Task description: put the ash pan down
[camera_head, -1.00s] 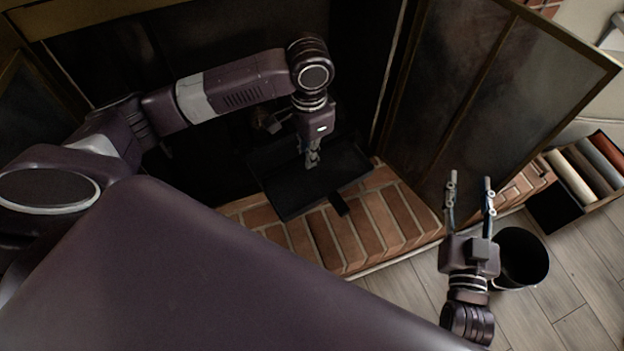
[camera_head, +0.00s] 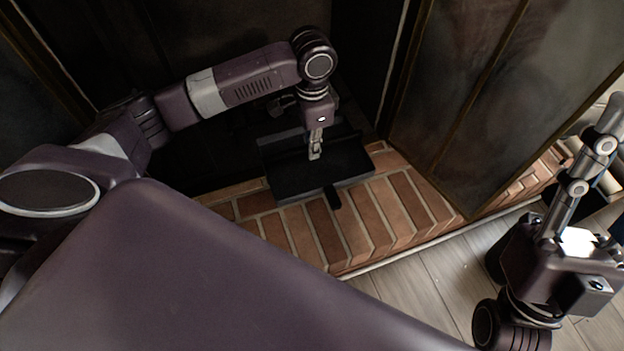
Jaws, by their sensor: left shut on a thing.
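I cannot tell whether the pan touches the bricks. My right gripper (camera_head: 590,150) is large and close at the right edge, far from the pan. Its two fingers are spread apart with nothing seen between them.
An open dark metal door panel (camera_head: 470,100) stands right of the fireplace opening. A black bucket (camera_head: 497,254) on the plank floor (camera_head: 420,285) is mostly hidden behind my right gripper. The brick hearth in front of the pan is clear.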

